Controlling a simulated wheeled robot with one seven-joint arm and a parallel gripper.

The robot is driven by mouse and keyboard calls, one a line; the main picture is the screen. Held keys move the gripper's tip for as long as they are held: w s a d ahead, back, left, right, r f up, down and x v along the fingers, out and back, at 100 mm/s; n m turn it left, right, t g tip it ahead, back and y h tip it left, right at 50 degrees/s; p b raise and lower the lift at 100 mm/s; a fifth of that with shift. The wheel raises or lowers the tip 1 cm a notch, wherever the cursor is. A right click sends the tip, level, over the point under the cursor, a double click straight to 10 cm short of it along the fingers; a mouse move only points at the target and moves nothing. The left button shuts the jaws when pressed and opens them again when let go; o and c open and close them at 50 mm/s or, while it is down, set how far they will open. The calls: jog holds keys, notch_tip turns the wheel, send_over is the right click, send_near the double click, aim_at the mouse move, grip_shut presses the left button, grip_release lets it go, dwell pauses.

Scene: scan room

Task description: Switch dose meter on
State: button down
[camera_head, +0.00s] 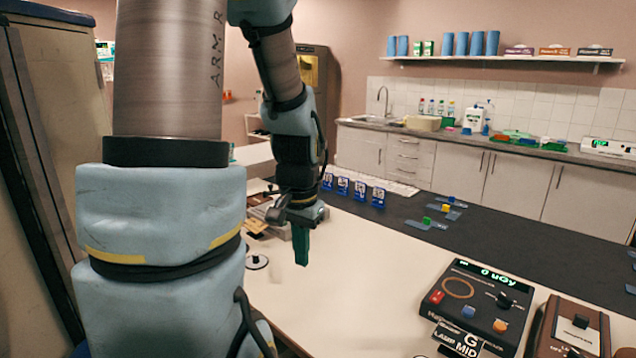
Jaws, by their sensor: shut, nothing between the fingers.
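The dose meter (475,296) is a dark box with a sloping top at the lower right of the table. Its display is lit and appears to read "0 uGy". A red button (437,296), a blue button (468,312), an orange button (500,325) and a black knob (504,300) sit on its top. My gripper (301,262) points down over the pale table, well to the left of the meter. Its teal fingers are together, with nothing seen between them, and touch nothing that I can make out.
A brown box (590,325) with a black knob stands right of the meter. Blue numbered stands (360,190) line the dark strip (480,235) behind. The pale tabletop (360,270) between gripper and meter is clear.

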jog(key=s+a+n, duration=0.1)
jog(key=n, duration=0.1)
jog(key=s+a+n, duration=0.2)
jog(key=shift+s+a+r+n, duration=0.1)
jog(key=shift+s+a+n, duration=0.2)
jog(key=shift+n, duration=0.1)
jog(key=shift+w, duration=0.15)
jog(key=n+g+b, duration=0.1)
jog(key=n+b, duration=0.9)
jog(key=b, duration=0.2)
send_over(433, 297)
jog(key=shift+f, duration=0.25)
jog(key=shift+f, duration=0.1)
notch_tip(433, 297, down, 14)
jog(key=shift+r+p, duration=0.1)
jog(key=shift+p, duration=1.15)
